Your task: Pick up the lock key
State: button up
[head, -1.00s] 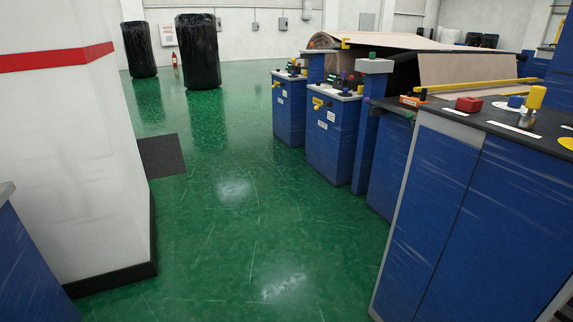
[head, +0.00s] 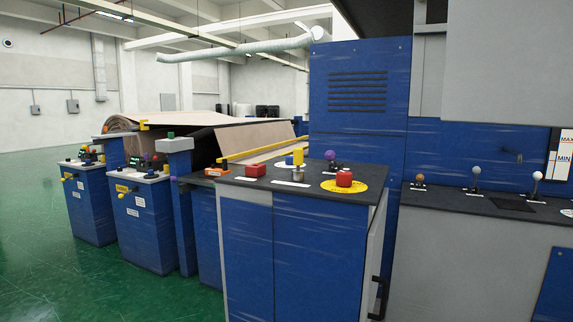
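I cannot make out with certainty which thing is the lock key. On the dark top of the blue cabinet (head: 247,250) stands a yellow upright piece (head: 298,156) on a silver cylinder (head: 298,172). My gripper is not in view.
A grey-fronted counter (head: 470,260) with several ball-topped levers stands at the right. Smaller blue control cabinets (head: 88,215) line the left, near a large roll (head: 120,122). Green floor (head: 60,285) is open at the left front. A black handle (head: 377,297) sticks out from the cabinet's side.

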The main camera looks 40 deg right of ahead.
aim_at(298, 152)
jog(key=i+j+z, duration=0.1)
jog(key=i+z, duration=0.15)
jog(key=i, duration=0.25)
jog(key=i+j+z, duration=0.25)
jog(key=i, duration=0.2)
jog(key=l, duration=0.05)
